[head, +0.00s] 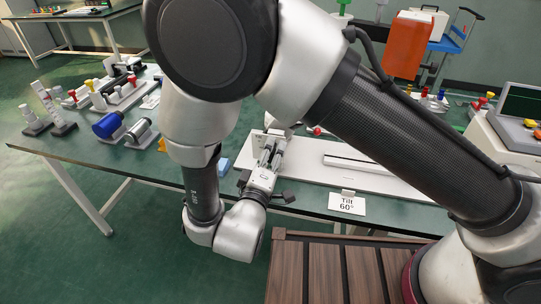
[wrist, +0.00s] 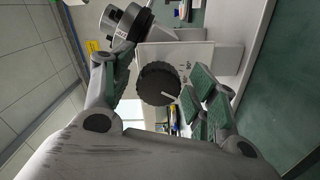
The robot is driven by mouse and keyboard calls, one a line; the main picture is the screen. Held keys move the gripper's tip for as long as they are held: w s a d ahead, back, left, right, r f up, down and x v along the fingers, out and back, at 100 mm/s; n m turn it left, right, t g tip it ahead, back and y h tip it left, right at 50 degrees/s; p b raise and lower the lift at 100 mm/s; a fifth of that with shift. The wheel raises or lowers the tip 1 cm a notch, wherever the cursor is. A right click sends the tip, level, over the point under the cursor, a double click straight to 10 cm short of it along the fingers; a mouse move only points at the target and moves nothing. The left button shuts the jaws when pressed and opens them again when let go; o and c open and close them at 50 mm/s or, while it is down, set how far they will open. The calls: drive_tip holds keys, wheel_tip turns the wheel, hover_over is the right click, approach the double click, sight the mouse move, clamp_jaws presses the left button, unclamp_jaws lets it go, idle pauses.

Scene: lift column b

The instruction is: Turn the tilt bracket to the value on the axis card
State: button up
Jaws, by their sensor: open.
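The axis card (head: 347,203) stands at the front edge of the bench in the head view and reads "Tilt 60°". In the wrist view the tilt bracket (wrist: 195,55) is a pale grey block with a round black ribbed knob (wrist: 158,84). A white pointer line on the knob points toward the lower right. Small dark scale marks sit right of the knob, too small to read surely. My gripper (wrist: 163,72) is open, its green-padded fingers on either side of the knob with gaps visible. In the head view my gripper (head: 268,155) is at the white base plate, and my arm hides much of the bracket.
The white base plate (head: 385,185) runs right along the bench (head: 90,150). A blue cylinder (head: 107,125) and other parts lie to the left. A dark and silver cylinder (wrist: 122,22) is near my upper-left finger in the wrist view. An orange box (head: 408,45) stands behind.

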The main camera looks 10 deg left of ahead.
drive_tip(key=s+a, duration=0.1)
drive_tip(key=s, duration=1.1)
drive_tip(key=shift+a, duration=0.3)
drive_tip(key=shift+s, duration=0.1)
